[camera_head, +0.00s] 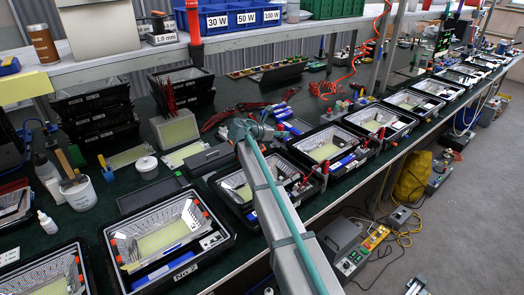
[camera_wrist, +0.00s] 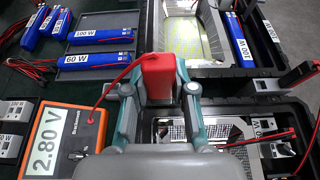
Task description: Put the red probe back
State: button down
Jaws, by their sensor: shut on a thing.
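My gripper (camera_wrist: 158,88) is shut on the red probe (camera_wrist: 157,70), a red block held between the two fingertips in the wrist view. A thin red lead runs from the probe down left to an orange multimeter (camera_wrist: 98,128) reading 2.80 V. The probe is over or near the edge between two floodlight housings; its height above them is unclear. In the head view my gripper (camera_head: 254,130) is over the row of housings at mid bench, and the probe is not clearly visible there.
An open housing with a lit-looking LED panel (camera_wrist: 195,32) lies ahead. Blue drivers (camera_wrist: 100,58) lie on a grey tray to the left. A second housing (camera_wrist: 215,130) with a reflector is below right, with red-leaded clamps (camera_wrist: 290,78) beside it. Black housings (camera_head: 165,240) line the bench front.

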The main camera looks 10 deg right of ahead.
jog(key=w+f+p, duration=0.1)
jog(key=w+f, duration=0.2)
jog(key=w, duration=0.1)
jog(key=w+f+p, duration=0.1)
jog(key=w+f, duration=0.2)
jog(key=w, duration=0.2)
jog(key=w+f+p, duration=0.1)
jog(key=w+f, duration=0.2)
jog(key=w, duration=0.1)
jog(key=shift+w+f, duration=0.25)
jog(key=shift+f+p, duration=0.55)
jog(key=shift+f, duration=1.15)
jog(key=shift+f, duration=0.15)
jog(key=c, duration=1)
grip_release()
jog(key=shift+o, duration=0.2)
